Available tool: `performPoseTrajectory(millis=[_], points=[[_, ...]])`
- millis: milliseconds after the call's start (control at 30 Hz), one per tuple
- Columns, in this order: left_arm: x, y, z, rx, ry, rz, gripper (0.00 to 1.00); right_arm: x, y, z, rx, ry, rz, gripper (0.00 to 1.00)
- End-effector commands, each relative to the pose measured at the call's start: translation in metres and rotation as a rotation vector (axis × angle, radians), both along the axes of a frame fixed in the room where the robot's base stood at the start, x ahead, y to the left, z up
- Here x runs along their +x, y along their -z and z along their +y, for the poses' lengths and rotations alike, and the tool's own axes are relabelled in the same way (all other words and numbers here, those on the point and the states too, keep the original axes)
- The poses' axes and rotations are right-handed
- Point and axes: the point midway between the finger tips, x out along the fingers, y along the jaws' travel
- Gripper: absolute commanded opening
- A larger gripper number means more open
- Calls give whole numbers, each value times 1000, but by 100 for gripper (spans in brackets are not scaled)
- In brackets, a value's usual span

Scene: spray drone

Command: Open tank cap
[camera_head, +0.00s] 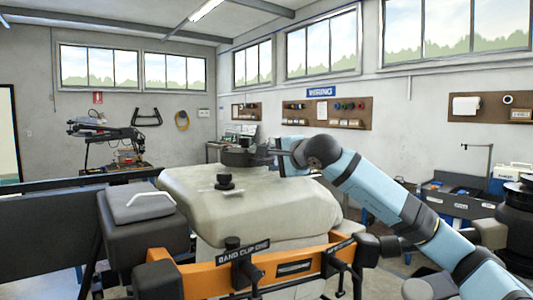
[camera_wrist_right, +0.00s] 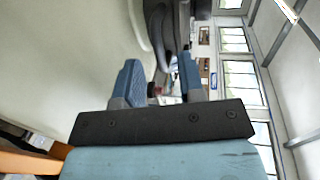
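The cream tank (camera_head: 265,205) stands in the middle of the head view, behind an orange bar. Its large black cap (camera_head: 240,157) sits on top toward the back. The dark cap rim (camera_wrist_right: 160,25) lies just beyond the fingertips; contact is unclear. My left gripper is not shown.
The orange bar (camera_head: 205,279) with black clamps crosses in front of the tank. A dark box with a grey top (camera_head: 144,204) stands at its left. A blue parts bench (camera_head: 455,200) is at the right. Open floor lies behind, toward another machine (camera_head: 105,135).

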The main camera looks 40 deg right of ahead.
Motion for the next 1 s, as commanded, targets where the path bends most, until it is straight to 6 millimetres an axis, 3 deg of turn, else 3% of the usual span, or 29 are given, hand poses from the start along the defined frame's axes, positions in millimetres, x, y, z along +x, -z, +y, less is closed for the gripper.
performPoseTrajectory(millis=[233, 600, 633, 800, 1000], points=[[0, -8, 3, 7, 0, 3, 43, 32, 6, -3, 2, 0, 0, 36], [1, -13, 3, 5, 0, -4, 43, 39, 10, -4, -1, 0, 0, 36], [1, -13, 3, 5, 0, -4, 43, 39, 10, -4, -1, 0, 0, 34], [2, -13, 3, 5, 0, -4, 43, 38, 9, -4, -1, 0, 0, 0], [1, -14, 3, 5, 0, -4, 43, 38, 9, -4, 0, 0, 1, 0]])
